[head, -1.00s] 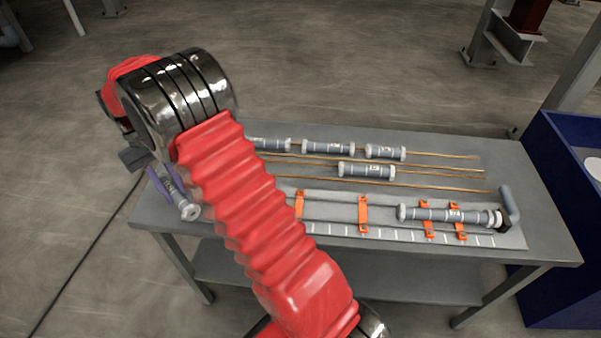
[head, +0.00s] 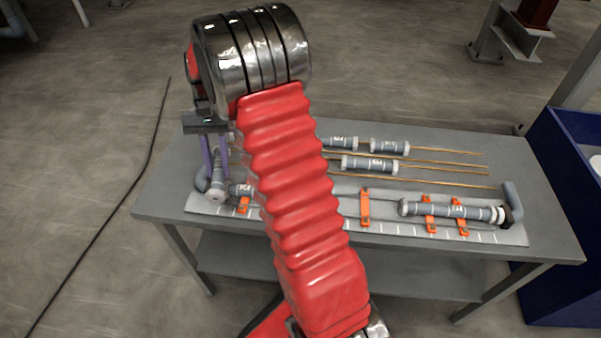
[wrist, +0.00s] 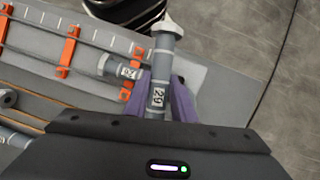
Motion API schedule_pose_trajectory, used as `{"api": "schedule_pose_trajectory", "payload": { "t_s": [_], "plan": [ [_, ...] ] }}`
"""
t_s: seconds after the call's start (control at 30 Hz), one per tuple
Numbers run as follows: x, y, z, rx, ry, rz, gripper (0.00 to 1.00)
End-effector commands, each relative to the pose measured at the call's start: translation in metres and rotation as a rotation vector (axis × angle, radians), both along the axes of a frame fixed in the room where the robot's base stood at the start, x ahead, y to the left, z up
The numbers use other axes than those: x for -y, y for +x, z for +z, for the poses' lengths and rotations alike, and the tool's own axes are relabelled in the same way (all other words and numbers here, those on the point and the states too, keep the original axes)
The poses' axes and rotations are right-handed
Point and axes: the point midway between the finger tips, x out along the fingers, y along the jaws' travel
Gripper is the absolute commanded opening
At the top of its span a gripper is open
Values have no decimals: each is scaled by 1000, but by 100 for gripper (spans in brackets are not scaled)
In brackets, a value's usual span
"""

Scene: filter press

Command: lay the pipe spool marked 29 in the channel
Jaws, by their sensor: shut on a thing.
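My gripper (head: 216,160) has purple fingers, shut on a grey pipe spool marked 29 (wrist: 158,78) with white end collars. The held spool also shows in the head view (head: 217,186), above the left end of the channel. The channel (head: 385,220) runs along the table's front with orange clips. Another grey spool (wrist: 118,69) lies in it just beside the held one, its label hard to read; it is partly hidden by my arm in the head view. A longer spool (head: 450,210) lies in the channel at the right. I cannot tell whether the held spool touches anything.
Grey elbows stand at the channel's left end (head: 201,180) and right end (head: 512,195). More spools (head: 369,165) lie on brass rods behind the channel. A blue bin (head: 565,215) stands right of the table. The channel's middle is clear where visible.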

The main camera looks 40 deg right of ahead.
Motion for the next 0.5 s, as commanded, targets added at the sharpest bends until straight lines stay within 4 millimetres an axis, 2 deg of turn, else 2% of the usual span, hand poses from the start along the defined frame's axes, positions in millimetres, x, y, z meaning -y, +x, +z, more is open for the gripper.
{"api": "schedule_pose_trajectory", "payload": {
  "t_s": [0.03, 0.1, 0.5],
  "plan": [
    [13, -10, 3, 1, 1, -91, 0],
    [26, -21, 5, 1, 1, -214, 0],
    [92, -93, 14, 1, 0, -937, 0]
  ]
}}
